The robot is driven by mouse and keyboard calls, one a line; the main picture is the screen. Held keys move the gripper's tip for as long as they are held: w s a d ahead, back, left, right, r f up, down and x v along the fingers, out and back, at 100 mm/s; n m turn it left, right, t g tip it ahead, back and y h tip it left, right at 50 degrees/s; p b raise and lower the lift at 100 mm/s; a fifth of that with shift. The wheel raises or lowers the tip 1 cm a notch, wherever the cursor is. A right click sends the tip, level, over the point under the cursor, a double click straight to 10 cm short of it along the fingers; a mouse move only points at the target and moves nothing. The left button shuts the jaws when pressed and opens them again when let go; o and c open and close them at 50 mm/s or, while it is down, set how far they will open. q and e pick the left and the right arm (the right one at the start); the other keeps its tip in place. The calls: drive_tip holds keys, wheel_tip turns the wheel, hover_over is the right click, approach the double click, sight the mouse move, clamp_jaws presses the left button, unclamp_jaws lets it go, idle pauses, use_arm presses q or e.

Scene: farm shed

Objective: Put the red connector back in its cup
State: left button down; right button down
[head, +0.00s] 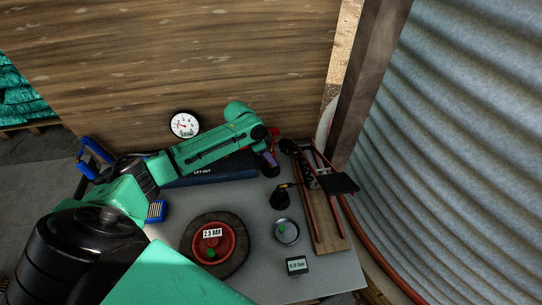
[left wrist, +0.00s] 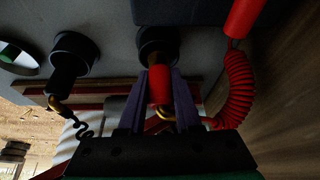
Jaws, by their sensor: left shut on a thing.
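My left gripper (head: 268,160) is at the back of the table in the head view. In the left wrist view its purple fingers (left wrist: 172,95) are shut on the red connector (left wrist: 159,85). A black cup (left wrist: 156,38) is straight ahead of the fingers. The connector's brownish tip points at this cup's mouth and overlaps it; I cannot tell how deep it sits. A red coiled hose (left wrist: 237,90) hangs beside the gripper. A second black cup (left wrist: 72,48) holds a black connector with a brass fitting. My right gripper is not in view.
A wooden board (head: 330,240) with red rails stands right of the gripper. A red disc (head: 228,252) labelled 2.5 BAR, a round metal dish (head: 288,240) and a small sign (head: 297,265) are nearer. A blue box (head: 215,172) lies behind the arm, below a gauge (head: 184,124).

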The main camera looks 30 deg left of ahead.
use_arm(q)
drive_tip(key=shift+f, duration=0.1)
drive_tip(key=shift+f, duration=0.5)
drive_tip(key=shift+f, duration=0.2)
idle(0.6)
drive_tip(key=shift+c, duration=0.5)
unclamp_jaws()
drive_tip(key=shift+s+f, duration=0.15)
